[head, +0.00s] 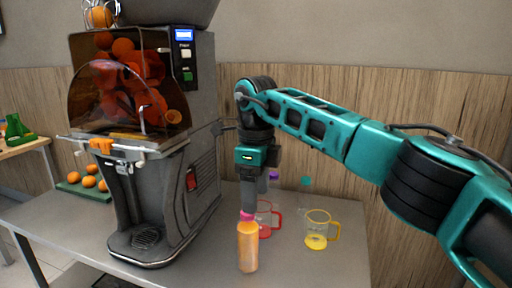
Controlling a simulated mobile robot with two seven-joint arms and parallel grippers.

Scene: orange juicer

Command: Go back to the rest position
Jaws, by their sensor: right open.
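My right gripper (249,206) points down at the middle of the metal table, its arm coming in from the right. It is open. Its fingertips are just over or behind the pink cap of an upright bottle of orange juice (247,250); whether they touch the cap I cannot tell. My left gripper is not in view.
The large orange juicer (178,175) fills the left of the table (310,268). A red-handled jug (265,229) and a yellow jug (316,241) stand near the gripper. Oranges on a green board (74,189) lie left. The table's front right is clear.

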